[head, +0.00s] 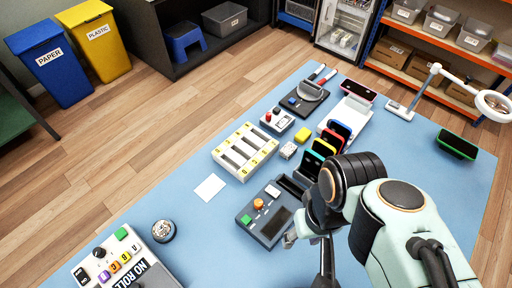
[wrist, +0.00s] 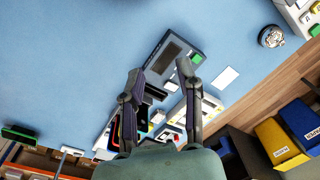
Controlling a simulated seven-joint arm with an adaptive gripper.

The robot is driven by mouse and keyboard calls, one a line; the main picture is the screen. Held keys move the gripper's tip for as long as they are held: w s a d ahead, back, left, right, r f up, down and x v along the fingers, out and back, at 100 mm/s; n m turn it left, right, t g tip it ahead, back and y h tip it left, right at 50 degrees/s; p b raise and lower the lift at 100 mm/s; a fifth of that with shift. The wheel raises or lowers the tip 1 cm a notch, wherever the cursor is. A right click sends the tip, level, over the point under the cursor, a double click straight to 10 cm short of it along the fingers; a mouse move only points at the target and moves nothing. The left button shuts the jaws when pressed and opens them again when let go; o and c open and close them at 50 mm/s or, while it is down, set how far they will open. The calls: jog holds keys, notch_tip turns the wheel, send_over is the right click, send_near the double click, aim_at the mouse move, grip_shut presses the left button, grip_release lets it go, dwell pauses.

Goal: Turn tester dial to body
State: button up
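The tester is a dark grey box (head: 250,222) on the blue table, with an orange dial (head: 258,203), a white button, a green button (head: 246,219), a dark screen and a slot at its far end. My gripper (head: 291,239) is low at the tester's right side in the head view, partly hidden by my arm. The tester's screen (wrist: 171,52) and green button (wrist: 197,58) show just beyond the fingertips there. The dial is not clear in that view; the right finger may cover it.
Colored phones (head: 322,147) stand in a rack beyond the tester. A white slotted tray (head: 245,150) and a white card (head: 209,187) lie to its left. A button panel (head: 112,258) and round bell (head: 163,231) are at front left. A lamp (head: 433,80) stands at right.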

jog(key=w+t, duration=0.1)
jog(key=w, duration=0.2)
jog(key=w+m+t, duration=0.1)
jog(key=w, duration=0.2)
jog(key=w+r+m+t, duration=0.1)
jog(key=w, duration=0.2)
jog(key=shift+w, duration=0.3)
jog(key=n+g, duration=0.1)
jog(key=g, duration=0.2)
send_over(259, 203)
jog(key=shift+h, duration=0.4)
notch_tip(259, 203, down, 16)
jog(key=shift+r, duration=0.1)
notch_tip(259, 203, down, 5)
jog(key=shift+r, duration=0.1)
jog(key=shift+w+f, duration=0.1)
jog(key=shift+f, duration=0.45)
grip_shut()
